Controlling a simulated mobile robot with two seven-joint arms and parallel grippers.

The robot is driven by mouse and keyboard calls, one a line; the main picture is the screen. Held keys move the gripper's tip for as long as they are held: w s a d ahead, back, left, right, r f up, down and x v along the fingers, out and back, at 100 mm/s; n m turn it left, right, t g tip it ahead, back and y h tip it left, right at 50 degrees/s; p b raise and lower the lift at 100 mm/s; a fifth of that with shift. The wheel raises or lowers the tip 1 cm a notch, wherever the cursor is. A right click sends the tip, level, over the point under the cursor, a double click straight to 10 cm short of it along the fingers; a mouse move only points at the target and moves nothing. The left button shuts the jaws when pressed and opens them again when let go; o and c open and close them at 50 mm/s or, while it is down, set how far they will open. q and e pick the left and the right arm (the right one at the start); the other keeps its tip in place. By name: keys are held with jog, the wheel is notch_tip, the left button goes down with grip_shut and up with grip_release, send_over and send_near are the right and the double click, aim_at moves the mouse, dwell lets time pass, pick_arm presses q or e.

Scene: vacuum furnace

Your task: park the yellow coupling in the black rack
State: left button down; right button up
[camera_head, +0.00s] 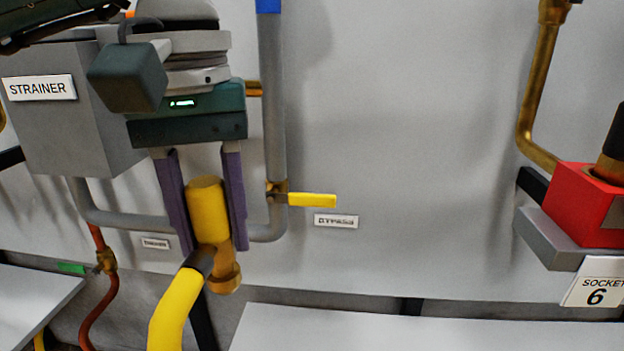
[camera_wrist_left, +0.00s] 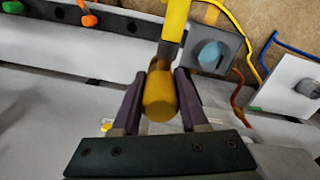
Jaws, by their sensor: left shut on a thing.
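My left gripper (camera_head: 211,240) points down, its purple fingers shut on the yellow coupling (camera_head: 207,205), a short cylinder. A brass-coloured end shows below the coupling. A thick yellow hose (camera_head: 173,312) with a dark collar runs from its lower end down out of view. In the left wrist view the coupling (camera_wrist_left: 160,98) sits between both fingers, with the hose leading away at the top. A long black bar (camera_wrist_left: 125,24) with orange and green round pieces beside it runs across the upper left there; it may be the black rack. My right gripper is not in view.
A grey strainer box (camera_head: 70,110) is on the wall at left. A grey pipe (camera_head: 271,110) with a yellow bypass lever (camera_head: 312,200) stands just right of the gripper. A red block (camera_head: 585,205) marked socket 6 is at far right. The wall between is clear.

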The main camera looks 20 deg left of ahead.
pick_arm(q)
jog(key=shift+s+a+f+n+b, duration=0.1)
jog(key=shift+a+f+n+b, duration=0.5)
jog(key=shift+f+b, duration=4.45)
jog(key=shift+a+f+n+b, duration=0.25)
jog(key=shift+f+n+b, duration=0.55)
jog(key=shift+f+b, duration=4.2)
jog(key=shift+s+a+f+n+b, duration=0.1)
jog(key=shift+a+f+n+b, duration=1.3)
jog(key=shift+f, duration=6.5)
jog(key=shift+d+f+m+b, duration=0.3)
jog(key=shift+d+m+b, duration=0.4)
jog(key=shift+d+b, duration=0.3)
jog(key=shift+c, duration=1.8)
grip_release()
notch_tip(320, 180, up, 10)
jog(key=p, duration=0.5)
